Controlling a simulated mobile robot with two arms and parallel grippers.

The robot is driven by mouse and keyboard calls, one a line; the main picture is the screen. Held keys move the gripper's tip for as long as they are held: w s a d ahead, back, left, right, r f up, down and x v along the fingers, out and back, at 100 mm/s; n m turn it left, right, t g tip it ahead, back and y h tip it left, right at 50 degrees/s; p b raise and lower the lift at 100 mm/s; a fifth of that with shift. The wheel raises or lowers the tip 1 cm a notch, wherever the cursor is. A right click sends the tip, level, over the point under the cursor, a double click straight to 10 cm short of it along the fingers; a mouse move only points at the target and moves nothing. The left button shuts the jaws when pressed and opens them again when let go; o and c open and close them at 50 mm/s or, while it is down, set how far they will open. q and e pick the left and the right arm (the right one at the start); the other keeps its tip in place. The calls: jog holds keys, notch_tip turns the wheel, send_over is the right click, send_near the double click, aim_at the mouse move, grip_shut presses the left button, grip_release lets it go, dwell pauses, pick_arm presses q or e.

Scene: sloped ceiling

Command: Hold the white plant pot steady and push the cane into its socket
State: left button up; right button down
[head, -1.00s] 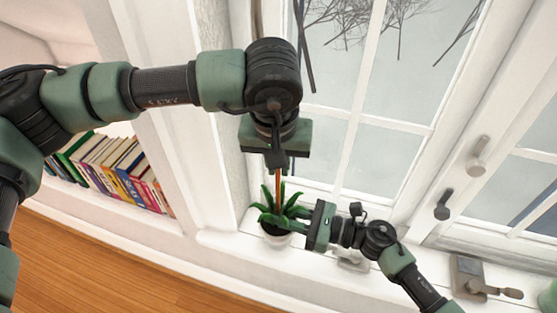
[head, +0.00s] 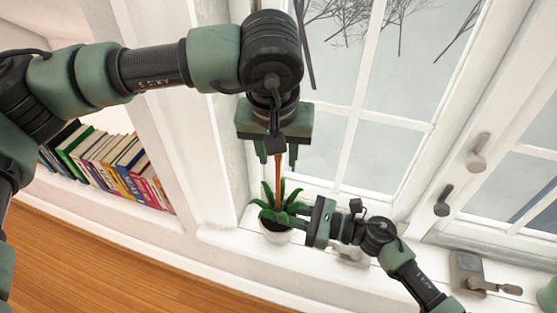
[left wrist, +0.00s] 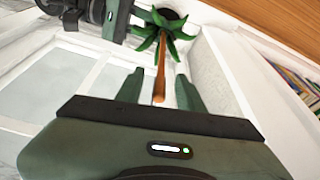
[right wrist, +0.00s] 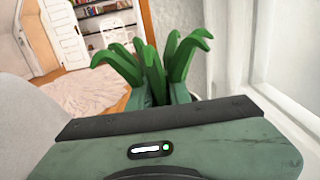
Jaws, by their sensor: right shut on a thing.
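The white plant pot (head: 275,236) stands on the white sill with a green leafy plant (head: 282,207) in it. The brown cane (head: 277,172) rises upright among the leaves; its foot is hidden by them. My left gripper (head: 278,158) is above the plant, open, with its fingers apart on either side of the cane. The left wrist view shows the cane (left wrist: 160,85) between the spread fingers, touching neither. My right gripper (head: 301,224) is shut on the white pot from the right side. In the right wrist view, leaves (right wrist: 155,70) hide the pot.
Window panes and a white frame rise behind the plant, with handles (head: 476,152) at the right. A metal latch (head: 480,275) sits on the sill at the right. A row of books (head: 110,165) stands on a shelf at the left.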

pick_arm(q)
jog(key=v, duration=0.8)
jog(key=shift+r, duration=0.15)
pick_arm(e)
jog(key=c, duration=1.2)
grip_release()
jog(key=shift+c, duration=0.2)
